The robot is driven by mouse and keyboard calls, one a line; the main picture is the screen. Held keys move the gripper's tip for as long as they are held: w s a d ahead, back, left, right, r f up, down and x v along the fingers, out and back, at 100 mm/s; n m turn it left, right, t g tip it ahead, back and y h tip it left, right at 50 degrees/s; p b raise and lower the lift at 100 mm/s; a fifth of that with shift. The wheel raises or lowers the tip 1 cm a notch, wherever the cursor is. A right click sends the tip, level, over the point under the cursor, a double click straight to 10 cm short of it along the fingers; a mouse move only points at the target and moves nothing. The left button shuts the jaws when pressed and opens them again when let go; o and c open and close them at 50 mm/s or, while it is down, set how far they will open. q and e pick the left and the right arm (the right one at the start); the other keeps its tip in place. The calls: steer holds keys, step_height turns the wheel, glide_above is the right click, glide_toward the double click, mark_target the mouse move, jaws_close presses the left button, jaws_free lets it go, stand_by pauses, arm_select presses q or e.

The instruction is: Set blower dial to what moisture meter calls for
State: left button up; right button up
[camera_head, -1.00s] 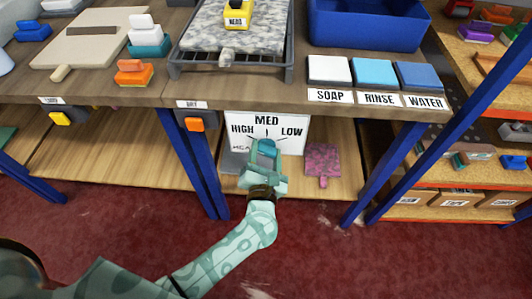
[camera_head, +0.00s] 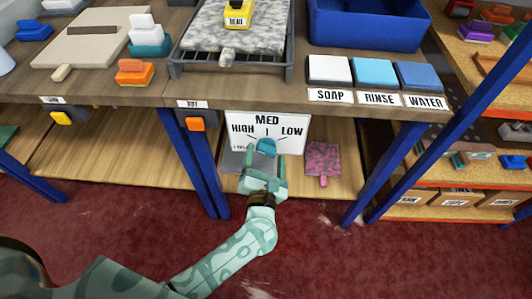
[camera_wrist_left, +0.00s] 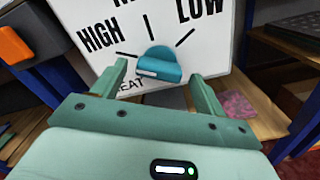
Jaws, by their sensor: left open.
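The blower dial (camera_head: 267,146) is a teal knob on a white panel (camera_head: 292,146) marked HIGH, MED and LOW, on the shelf below the bench. It also shows in the left wrist view (camera_wrist_left: 160,68). I cannot tell surely which mark it points to. My left gripper (camera_head: 265,163) is open just in front of the dial, with its fingers apart on either side of it and not visibly touching it. A yellow device (camera_head: 238,15), perhaps the moisture meter, sits on the grey rug (camera_head: 205,38); its small label is too blurred to read surely. My right gripper is not in view.
A pink piece (camera_head: 322,160) lies on the lower shelf right of the panel. Blue legs (camera_head: 203,165) stand on both sides of this bay. White, light blue and blue blocks labelled SOAP, RINSE and WATER (camera_head: 425,103) line the bench edge.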

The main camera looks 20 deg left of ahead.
arm_select(q)
steer(key=p+v, duration=0.2)
steer(key=v, duration=1.3)
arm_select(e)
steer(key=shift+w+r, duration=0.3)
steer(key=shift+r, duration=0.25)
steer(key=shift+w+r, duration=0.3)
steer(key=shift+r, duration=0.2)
arm_select(q)
steer(key=shift+s, duration=0.1)
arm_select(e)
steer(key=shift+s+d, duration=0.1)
